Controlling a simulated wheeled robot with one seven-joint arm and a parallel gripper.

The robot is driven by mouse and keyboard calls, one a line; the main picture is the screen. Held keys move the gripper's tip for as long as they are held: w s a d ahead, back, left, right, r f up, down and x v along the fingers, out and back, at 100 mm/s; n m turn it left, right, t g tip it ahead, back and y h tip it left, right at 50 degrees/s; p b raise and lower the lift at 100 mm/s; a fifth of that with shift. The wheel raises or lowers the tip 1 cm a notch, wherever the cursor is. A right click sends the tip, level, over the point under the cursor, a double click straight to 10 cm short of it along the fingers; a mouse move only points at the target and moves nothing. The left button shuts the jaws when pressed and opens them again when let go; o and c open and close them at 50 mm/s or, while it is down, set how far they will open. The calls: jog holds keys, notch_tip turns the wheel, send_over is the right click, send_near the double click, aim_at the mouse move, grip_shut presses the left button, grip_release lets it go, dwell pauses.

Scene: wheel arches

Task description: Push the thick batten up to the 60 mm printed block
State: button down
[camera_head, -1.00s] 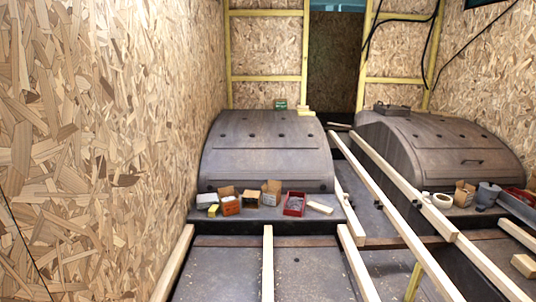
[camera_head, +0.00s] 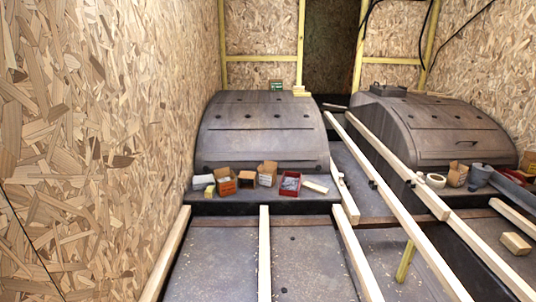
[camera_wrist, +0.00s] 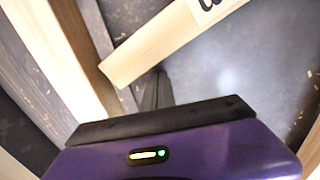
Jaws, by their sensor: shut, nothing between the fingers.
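In the wrist view my gripper (camera_wrist: 156,88) is shut and empty. Its narrow dark fingers point down beside a pale wooden piece (camera_wrist: 165,45) that bears a cut-off black printed mark near the top edge. I cannot read the mark or tell whether the fingers touch the wood. A broad batten (camera_wrist: 80,50) runs along the left, close to that piece's end. In the head view several pale battens lie lengthwise, one in the middle (camera_head: 265,255) and one right of it (camera_head: 358,255). Which is the thick one is unclear. My gripper is outside the head view.
Two dark wheel arches (camera_head: 262,125) (camera_head: 440,130) stand behind. Small open boxes (camera_head: 267,174) and a red tray (camera_head: 290,184) line the left ledge (camera_head: 220,207). A long batten (camera_head: 410,225) slants across the right. A short wooden block (camera_head: 515,243) lies far right.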

jog(key=shift+s+p, duration=0.45)
jog(key=shift+s, duration=0.15)
jog(key=shift+s+p, duration=0.3)
jog(key=shift+s, duration=0.05)
jog(key=shift+s, duration=0.35)
jog(key=shift+s+p, duration=0.3)
jog(key=shift+p, duration=0.2)
jog(key=shift+s, duration=0.35)
jog(key=shift+s+p, duration=0.35)
jog(key=shift+p, duration=0.2)
jog(key=shift+s, duration=0.35)
jog(key=shift+s+p, duration=0.35)
jog(key=shift+p, duration=0.1)
jog(key=shift+s+p, duration=0.4)
jog(key=shift+s, duration=0.2)
